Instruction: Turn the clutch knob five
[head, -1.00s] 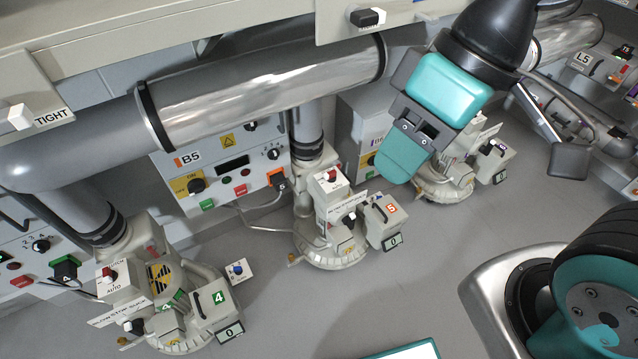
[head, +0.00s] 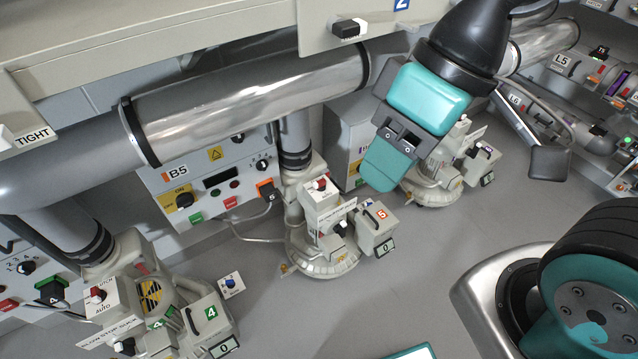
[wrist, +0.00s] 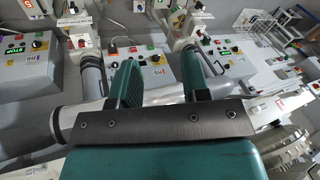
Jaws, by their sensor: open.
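Blower five (head: 325,258) stands on the floor below the B5 panel, with an orange 5 on its side box. Its clutch knob (head: 322,184) appears to be the small red knob on the white box on top, though its label is too small to read. My gripper (head: 383,168) hangs above and to the right of that box, apart from it. In the wrist view its two teal fingers (wrist: 158,72) are spread, with nothing held between them. I cannot tell which blower shows between them.
Blower four (head: 165,310), with its red clutch knob (head: 97,294), stands at lower left. Another blower (head: 435,185) stands behind my gripper. A silver pipe (head: 245,105) runs above the B5 panel (head: 220,175). Grey floor (head: 420,270) lies open in front.

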